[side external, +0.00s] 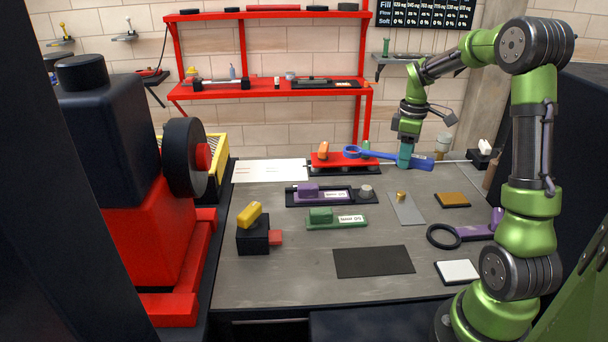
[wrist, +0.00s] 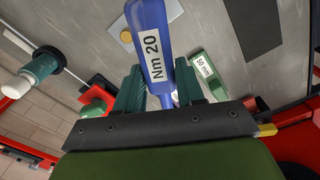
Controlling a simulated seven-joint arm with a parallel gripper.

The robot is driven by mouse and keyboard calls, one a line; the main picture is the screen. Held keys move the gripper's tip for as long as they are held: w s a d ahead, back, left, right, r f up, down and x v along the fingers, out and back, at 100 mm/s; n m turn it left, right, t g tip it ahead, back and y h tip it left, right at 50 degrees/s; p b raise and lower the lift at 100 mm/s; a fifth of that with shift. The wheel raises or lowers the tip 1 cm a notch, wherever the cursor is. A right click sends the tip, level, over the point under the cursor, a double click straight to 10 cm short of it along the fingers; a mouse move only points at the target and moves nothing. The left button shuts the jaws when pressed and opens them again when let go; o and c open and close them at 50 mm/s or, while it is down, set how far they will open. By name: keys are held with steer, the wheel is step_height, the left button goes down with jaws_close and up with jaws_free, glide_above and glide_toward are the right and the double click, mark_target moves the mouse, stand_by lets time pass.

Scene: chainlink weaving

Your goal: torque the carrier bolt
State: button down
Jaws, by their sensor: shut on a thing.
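A blue torque wrench (side external: 382,156) with a ring head lies roughly level at the back of the bench. My gripper (side external: 404,160) has its teal fingers shut on the wrench's handle, pointing down. In the wrist view, the handle labelled "Nm 20" (wrist: 157,45) sits between my fingers (wrist: 155,90). The ring head (side external: 352,152) is at the red carrier (side external: 340,162), between an orange knob (side external: 323,150) and a green knob (side external: 366,147). I cannot make out the carrier bolt, nor whether the ring is around it. The head is hidden in the wrist view.
A purple gauge block (side external: 308,191) on a black tray and a green "50 mm" block (side external: 321,216) lie in front of the carrier. A red shelf (side external: 270,92) stands behind. A black block with a yellow handle (side external: 250,213) stands front left. A dark mat (side external: 373,261) lies bare.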

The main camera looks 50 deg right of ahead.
steer(key=s+d+f, duration=0.3)
steer(key=d+f, duration=0.1)
steer(key=f, duration=0.1)
steer(key=shift+d+m, duration=0.15)
steer(key=shift+m, duration=0.15)
steer(key=shift+f, duration=4.5)
steer(key=shift+r, duration=0.2)
